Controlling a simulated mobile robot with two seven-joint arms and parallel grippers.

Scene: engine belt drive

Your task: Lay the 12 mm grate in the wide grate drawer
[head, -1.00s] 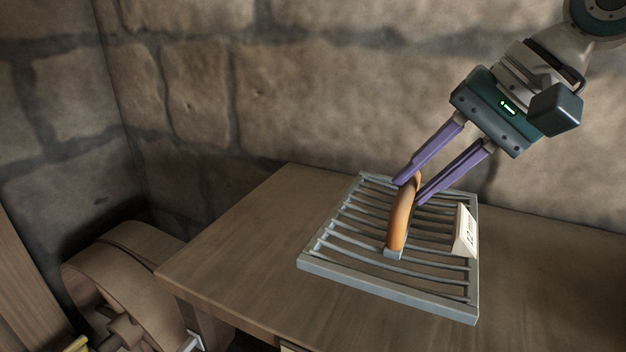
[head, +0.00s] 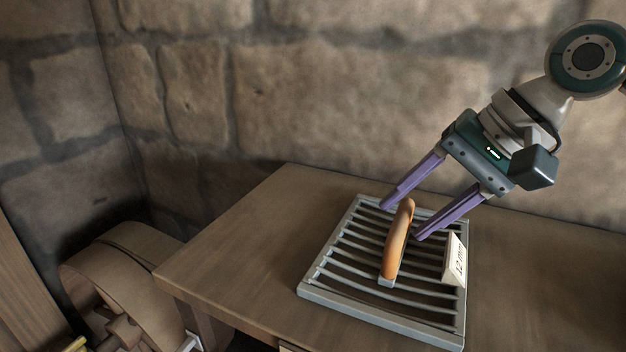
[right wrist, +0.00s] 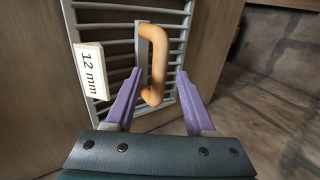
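The 12 mm grate (head: 331,301) is a grey barred frame with an orange handle (head: 396,250) and a white "12 mm" label (head: 456,260). It appears to lie flat on the wooden top. It also shows in the right wrist view (right wrist: 118,17), with its label (right wrist: 91,70) legible. My right gripper (head: 400,222) is open, its two purple fingers apart at the handle's far end. In the right wrist view, the end of the handle (right wrist: 158,60) lies between the fingertips with gaps visible. My left gripper is not in view. No drawer is recognisable.
The wooden top (head: 240,260) is bare to the left of the grate. A stone wall (head: 330,90) stands close behind it. A brown rounded wheel-like thing (head: 125,285) stands low at the left, beside the top.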

